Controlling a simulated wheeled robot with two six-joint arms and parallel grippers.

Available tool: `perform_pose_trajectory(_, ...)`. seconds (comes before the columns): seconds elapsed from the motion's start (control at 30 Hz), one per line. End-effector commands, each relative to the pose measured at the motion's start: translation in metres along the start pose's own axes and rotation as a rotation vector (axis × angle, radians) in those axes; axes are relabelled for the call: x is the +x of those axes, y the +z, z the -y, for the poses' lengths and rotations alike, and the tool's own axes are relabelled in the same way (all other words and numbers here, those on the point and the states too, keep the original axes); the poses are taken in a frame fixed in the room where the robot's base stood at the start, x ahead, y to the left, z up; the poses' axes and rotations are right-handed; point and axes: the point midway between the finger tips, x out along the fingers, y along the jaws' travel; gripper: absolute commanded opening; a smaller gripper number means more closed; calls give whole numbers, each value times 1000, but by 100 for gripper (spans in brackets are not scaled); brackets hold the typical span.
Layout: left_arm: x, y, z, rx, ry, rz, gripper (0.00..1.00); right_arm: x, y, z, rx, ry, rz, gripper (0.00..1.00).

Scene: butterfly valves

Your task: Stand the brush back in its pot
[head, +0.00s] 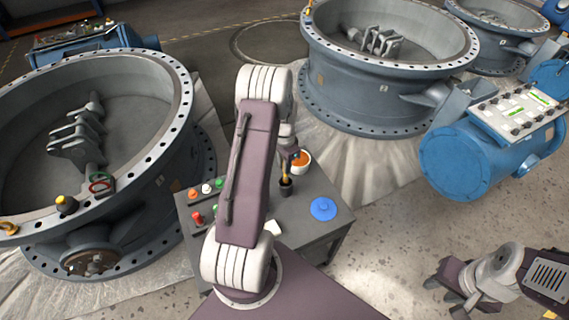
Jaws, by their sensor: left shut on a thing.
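My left gripper (289,156) is above the grey table, partly hidden behind my own arm. It is shut on the brush (286,171), whose tan, upright part shows just below the fingers. Directly under it is a small dark cup-like pot (286,188). The lower end of the brush meets the pot's top in this view; I cannot tell how deep it is inside. My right gripper (443,292) is at the lower right, away from the table, with its fingers apart and nothing between them.
A blue round lid (323,208) lies on the grey table (310,228) at right. Red, white and green small items (206,188) are at left. Large valves (100,150) stand around the table.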

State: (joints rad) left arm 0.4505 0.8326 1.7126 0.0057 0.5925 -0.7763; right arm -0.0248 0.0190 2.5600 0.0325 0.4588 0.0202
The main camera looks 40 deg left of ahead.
Motion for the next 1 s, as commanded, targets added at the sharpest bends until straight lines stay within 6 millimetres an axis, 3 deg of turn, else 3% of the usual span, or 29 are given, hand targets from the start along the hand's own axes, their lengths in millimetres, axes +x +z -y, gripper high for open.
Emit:
perform_pose_trajectory(0.4, 41, 0, 0, 0, 0, 0, 0, 26, 3, 0, 0, 0, 0, 36)
perform_pose_trajectory(0.73, 44, 0, 0, 0, 0, 0, 0, 26, 3, 0, 0, 0, 0, 36)
perform_pose_trajectory(0.77, 44, 0, 0, 0, 0, 0, 24, 26, 3, 0, 0, 0, 0, 36)
perform_pose_trajectory(0.83, 44, 0, 0, 0, 0, 0, 44, 26, 3, 0, 0, 0, 0, 36)
perform_pose_trajectory(1.0, 44, 0, 0, 0, 0, 0, 44, 26, 3, 0, 0, 0, 0, 36)
